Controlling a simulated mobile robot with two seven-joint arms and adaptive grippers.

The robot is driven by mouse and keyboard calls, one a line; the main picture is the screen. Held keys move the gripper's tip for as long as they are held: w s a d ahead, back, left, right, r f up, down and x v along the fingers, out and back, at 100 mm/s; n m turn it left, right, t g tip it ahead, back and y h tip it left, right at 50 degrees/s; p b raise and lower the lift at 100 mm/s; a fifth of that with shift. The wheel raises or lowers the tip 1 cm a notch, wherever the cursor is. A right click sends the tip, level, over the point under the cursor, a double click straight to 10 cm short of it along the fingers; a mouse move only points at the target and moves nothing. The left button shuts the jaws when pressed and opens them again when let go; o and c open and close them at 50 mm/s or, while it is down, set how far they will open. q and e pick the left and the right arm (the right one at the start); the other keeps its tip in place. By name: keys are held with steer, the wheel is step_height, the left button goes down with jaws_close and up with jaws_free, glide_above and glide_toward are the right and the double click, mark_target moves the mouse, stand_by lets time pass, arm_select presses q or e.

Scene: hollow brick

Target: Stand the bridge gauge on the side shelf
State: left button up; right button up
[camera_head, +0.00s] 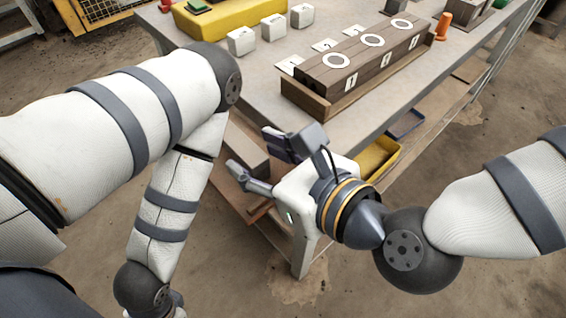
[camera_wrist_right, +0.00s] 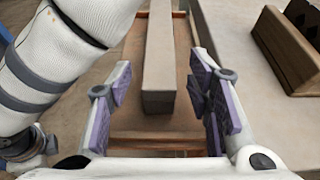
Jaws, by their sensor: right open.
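A long plain grey bar (camera_wrist_right: 158,50), which I take to be the bridge gauge, rests lengthwise on the wooden side shelf (camera_wrist_right: 130,146) beside the table. It shows in the head view too (camera_head: 246,152), partly behind my right gripper. My right gripper (camera_head: 262,160) is open at the shelf, with nothing clamped in it. In the right wrist view, its two purple-padded fingers (camera_wrist_right: 160,78) are spread on either side of the bar, with a gap on each side. I cannot tell how high the fingers are above the shelf. My left arm hangs at the left, its gripper out of the frame.
The table (camera_head: 265,85) holds a long dark brick block (camera_head: 350,70) in a wooden tray, three white cubes (camera_head: 272,27) and a yellow case (camera_head: 222,20). A yellow bin (camera_head: 376,158) sits below on a lower shelf. My left forearm is close to the side shelf.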

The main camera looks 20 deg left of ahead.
steer(key=r+p+v, duration=0.1)
steer(key=p+v, duration=0.3)
steer(key=v, duration=0.5)
steer(key=s+d+f+n+g+h, duration=0.1)
steer(key=s+d+f+n+h, duration=0.25)
steer(key=f, duration=0.45)
steer(key=s+d+f+n+g+h, duration=0.25)
steer(key=d+f+n, duration=0.2)
steer(key=f, duration=0.35)
arm_select(q)
steer(key=w+r+t, duration=0.2)
steer(key=w+r, duration=0.2)
steer(key=shift+w+r, duration=0.4)
arm_select(e)
steer(key=s+d+f+n+g+h, duration=0.1)
steer(key=s+d+f+n+h, duration=0.1)
steer(key=d, duration=0.5)
steer(key=s+d+f+n+g+h, duration=0.1)
steer(key=s+d+f+n+h, duration=0.1)
steer(key=s+d+f+n, duration=0.3)
steer(key=s+d+f+n+g+h, duration=0.1)
steer(key=s+d+f+n, duration=0.3)
steer(key=d, duration=0.6)
steer(key=s+n+h, duration=0.1)
steer(key=s+n, duration=0.1)
steer(key=n, duration=0.1)
steer(key=shift+s+h, duration=0.3)
steer(key=shift+f, duration=0.1)
